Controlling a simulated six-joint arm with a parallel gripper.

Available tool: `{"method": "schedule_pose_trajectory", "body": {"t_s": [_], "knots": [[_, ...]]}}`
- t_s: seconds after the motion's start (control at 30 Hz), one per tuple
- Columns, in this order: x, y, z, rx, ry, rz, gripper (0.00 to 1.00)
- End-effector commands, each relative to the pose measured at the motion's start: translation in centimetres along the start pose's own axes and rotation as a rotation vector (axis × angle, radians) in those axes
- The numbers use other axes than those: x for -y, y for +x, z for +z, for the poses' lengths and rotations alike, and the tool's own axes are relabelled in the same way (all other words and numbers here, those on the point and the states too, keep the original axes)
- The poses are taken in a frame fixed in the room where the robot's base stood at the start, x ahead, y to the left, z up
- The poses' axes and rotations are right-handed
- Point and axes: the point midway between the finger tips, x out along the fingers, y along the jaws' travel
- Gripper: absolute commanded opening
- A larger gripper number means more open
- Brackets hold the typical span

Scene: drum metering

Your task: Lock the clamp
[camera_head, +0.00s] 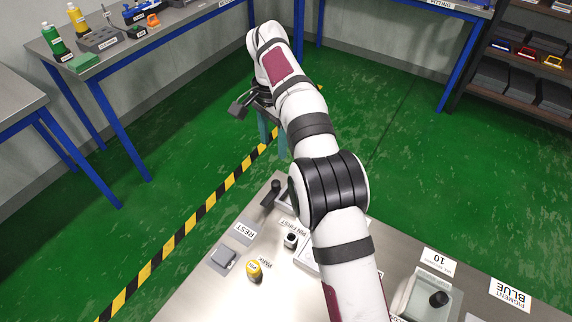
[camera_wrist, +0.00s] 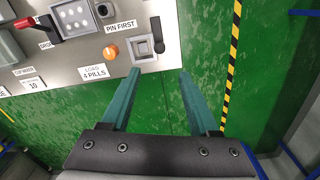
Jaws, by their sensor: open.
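My gripper (camera_wrist: 160,74) is open and empty in the wrist view, its two teal fingers spread over green floor beside the panel edge. In the head view the gripper (camera_head: 270,135) hangs beyond the far edge of the steel table, partly hidden by my arm. No part is labelled as the clamp, so I cannot tell surely which it is. A red-ended lever (camera_wrist: 24,23) shows at the upper left of the wrist view. A black handle (camera_head: 275,187) shows in the head view.
An orange knob (camera_wrist: 110,52) and a plate with several round cells (camera_wrist: 75,17) sit on the steel surface.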

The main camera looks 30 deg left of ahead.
Motion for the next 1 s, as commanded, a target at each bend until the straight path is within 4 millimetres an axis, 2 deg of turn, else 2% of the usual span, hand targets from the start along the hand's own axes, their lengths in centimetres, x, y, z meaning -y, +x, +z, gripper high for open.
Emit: {"method": "schedule_pose_trajectory", "body": {"t_s": [0.07,0.3,0.5,0.7,0.93,0.97,1.0], "knots": [[-0.1,1.5,0.0,0.003,0.0,0.004,0.61],[-0.2,8.8,0.0,0.003,0.001,0.003,0.61],[-0.2,13.2,0.0,0.002,0.001,0.0,0.61],[-0.1,14.8,-0.1,0.002,0.001,-0.002,0.61],[-0.1,14.8,-0.1,0.001,0.001,-0.003,0.61],[-0.1,14.8,-0.1,0.001,0.001,-0.003,0.6],[-0.1,14.8,-0.1,0.001,0.001,-0.003,0.53]]}}
